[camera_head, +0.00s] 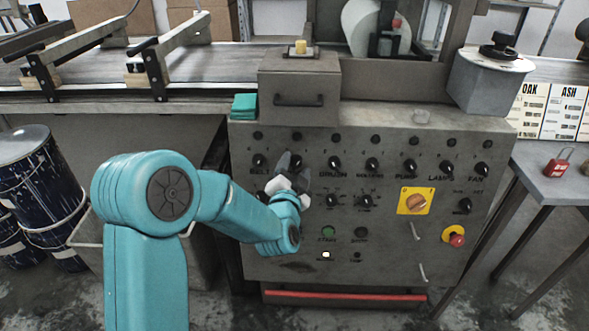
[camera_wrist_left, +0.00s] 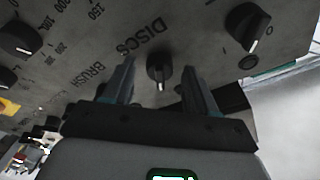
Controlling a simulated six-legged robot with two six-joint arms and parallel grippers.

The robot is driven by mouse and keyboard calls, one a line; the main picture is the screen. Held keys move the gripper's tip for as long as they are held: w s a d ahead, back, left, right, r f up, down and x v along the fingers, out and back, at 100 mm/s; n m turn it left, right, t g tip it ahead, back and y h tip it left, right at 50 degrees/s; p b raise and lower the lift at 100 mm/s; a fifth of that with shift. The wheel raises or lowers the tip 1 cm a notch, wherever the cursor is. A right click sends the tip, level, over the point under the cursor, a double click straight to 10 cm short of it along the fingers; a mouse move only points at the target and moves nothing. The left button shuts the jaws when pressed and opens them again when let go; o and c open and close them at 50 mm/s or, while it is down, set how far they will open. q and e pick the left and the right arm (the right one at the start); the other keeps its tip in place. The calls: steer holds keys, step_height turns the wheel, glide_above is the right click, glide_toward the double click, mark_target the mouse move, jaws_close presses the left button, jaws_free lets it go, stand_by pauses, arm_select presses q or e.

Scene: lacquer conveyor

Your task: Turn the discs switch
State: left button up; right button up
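The discs switch is a small black rotary knob (camera_wrist_left: 160,72) with a pale pointer mark, beside the printed word DISCS (camera_wrist_left: 145,40) in the left wrist view. Its pointer points toward the bottom of that picture, away from the word. My left gripper (camera_wrist_left: 158,88) is open, with one dark finger on each side of the knob. A gap shows on both sides, so the fingers do not grip it. In the head view my left gripper (camera_head: 287,163) is at the panel's upper left and hides the DISCS label. My right gripper is not in view.
The grey control panel (camera_head: 390,250) carries several similar knobs. The BELT knob (camera_wrist_left: 247,25) sits close to my right-hand finger in the wrist view. A yellow-plated switch (camera_head: 416,201) and a red emergency button (camera_head: 456,240) are farther right. Paint drums (camera_head: 40,190) stand at left.

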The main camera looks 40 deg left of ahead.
arm_select(q)
steer(key=b+v, duration=1.3)
steer(key=v, duration=0.3)
steer(key=shift+s, duration=0.15)
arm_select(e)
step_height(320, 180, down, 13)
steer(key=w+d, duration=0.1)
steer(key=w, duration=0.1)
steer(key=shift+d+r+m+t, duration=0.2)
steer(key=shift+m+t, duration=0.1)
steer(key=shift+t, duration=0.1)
